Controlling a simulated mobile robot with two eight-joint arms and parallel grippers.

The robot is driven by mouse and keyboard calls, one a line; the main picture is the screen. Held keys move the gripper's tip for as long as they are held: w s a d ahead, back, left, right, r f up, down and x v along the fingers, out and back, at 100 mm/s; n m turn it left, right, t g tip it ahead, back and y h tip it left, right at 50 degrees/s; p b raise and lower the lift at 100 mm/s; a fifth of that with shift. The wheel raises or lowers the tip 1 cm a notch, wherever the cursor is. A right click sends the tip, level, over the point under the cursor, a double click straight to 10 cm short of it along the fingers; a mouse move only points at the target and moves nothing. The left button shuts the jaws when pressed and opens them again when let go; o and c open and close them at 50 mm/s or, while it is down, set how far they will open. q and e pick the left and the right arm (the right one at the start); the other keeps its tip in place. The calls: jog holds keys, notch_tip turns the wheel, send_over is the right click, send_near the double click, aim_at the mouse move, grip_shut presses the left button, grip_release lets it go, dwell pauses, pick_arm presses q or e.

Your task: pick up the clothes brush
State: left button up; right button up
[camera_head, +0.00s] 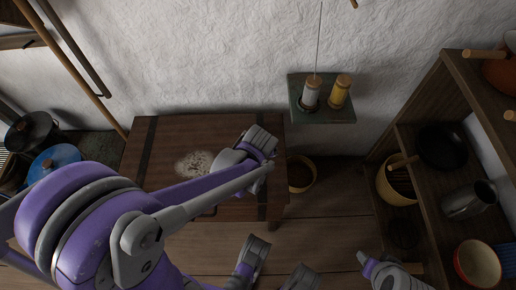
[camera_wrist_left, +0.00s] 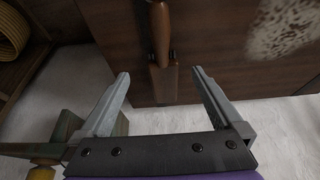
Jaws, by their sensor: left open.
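The clothes brush (camera_wrist_left: 160,35) shows in the left wrist view as a reddish-brown wooden handle with a narrow block at its lower end. It lies on the dark wooden chest (camera_wrist_left: 220,35), near the chest's edge. My left gripper (camera_wrist_left: 160,73) is open, with one finger on each side of the brush's block and clear gaps to both. Nothing is held. In the head view my left gripper (camera_head: 260,143) is over the right part of the chest (camera_head: 170,130), and I cannot make out the brush there. Parts of my right arm show at the bottom edge; its jaws are unclear.
A small green wall shelf (camera_head: 325,115) with a grey spool (camera_head: 310,94) and a yellow spool (camera_head: 340,92) is right of my left gripper. A basket (camera_head: 300,174) stands beside the chest. A shelf unit (camera_head: 420,165) with pots is at right. A pale patterned patch (camera_head: 195,163) marks the chest top.

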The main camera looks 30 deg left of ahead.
pick_arm(q)
jog(key=shift+x, duration=0.75)
jog(key=x, duration=0.1)
jog(key=b+x, duration=0.1)
jog(key=x, duration=0.1)
jog(key=b+x, duration=0.1)
jog(key=x, duration=0.1)
jog(key=shift+w+a, duration=0.2)
jog(key=shift+a, duration=0.2)
jog(key=shift+r, duration=0.1)
